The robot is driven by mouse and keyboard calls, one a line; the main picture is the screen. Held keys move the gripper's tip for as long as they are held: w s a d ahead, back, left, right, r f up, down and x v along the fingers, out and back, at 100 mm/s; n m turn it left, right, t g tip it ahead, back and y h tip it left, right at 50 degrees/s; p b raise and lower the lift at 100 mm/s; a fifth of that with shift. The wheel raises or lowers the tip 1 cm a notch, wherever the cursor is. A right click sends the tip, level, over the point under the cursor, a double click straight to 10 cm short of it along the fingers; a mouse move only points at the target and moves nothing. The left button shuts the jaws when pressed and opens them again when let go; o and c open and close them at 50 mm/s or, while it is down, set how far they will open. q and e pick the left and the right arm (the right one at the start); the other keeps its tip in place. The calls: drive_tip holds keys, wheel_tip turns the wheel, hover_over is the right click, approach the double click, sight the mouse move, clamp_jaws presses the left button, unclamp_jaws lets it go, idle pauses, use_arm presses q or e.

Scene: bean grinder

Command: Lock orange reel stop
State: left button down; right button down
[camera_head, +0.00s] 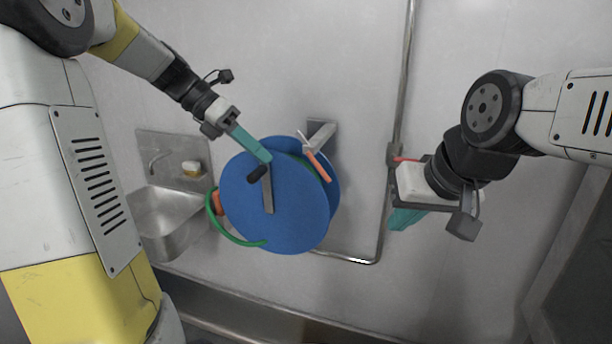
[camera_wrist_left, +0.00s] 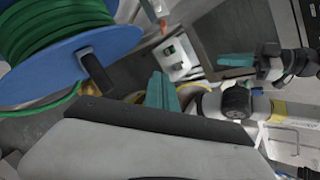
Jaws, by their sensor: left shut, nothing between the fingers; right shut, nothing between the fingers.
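The orange reel stop (camera_head: 317,164) is a short slanted lever at the upper right of the blue hose reel (camera_head: 295,215), by the grey wall bracket (camera_head: 321,133). The reel also shows in the left wrist view (camera_wrist_left: 100,43). My left gripper (camera_head: 260,155) is shut and empty, close to the reel's upper front and the black crank knob (camera_head: 257,174), left of the stop. Its teal fingers show in the left wrist view (camera_wrist_left: 160,92). Whether it touches the reel is unclear. My right gripper (camera_head: 403,218) is shut and empty, right of the reel.
Green hose (camera_head: 230,236) loops from the reel's lower left, near an orange piece (camera_head: 216,201). A metal sink (camera_head: 175,220) stands left. A vertical pipe (camera_head: 402,80) with a red handle (camera_head: 403,160) runs between reel and right arm. The wall above the reel is clear.

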sight(319, 167)
use_arm(q)
drive_tip(key=shift+w+a+r+n+h, duration=0.1)
drive_tip(key=shift+w+n+h, duration=0.1)
drive_tip(key=shift+n, duration=0.25)
drive_tip(key=shift+w+a+n+h, duration=0.1)
drive_tip(key=shift+n+h, duration=0.1)
drive_tip(key=shift+n, duration=0.25)
drive_tip(key=shift+w+d+f, duration=0.4)
drive_tip(key=shift+d+f, duration=0.45)
drive_tip(key=shift+d, duration=0.85)
drive_tip(key=shift+w+d+f, duration=0.35)
drive_tip(key=shift+d+f, duration=0.5)
drive_tip(key=shift+d, duration=0.85)
drive_tip(key=shift+w+d+f, duration=0.4)
drive_tip(key=shift+d+f, duration=0.45)
drive_tip(key=shift+d, duration=0.85)
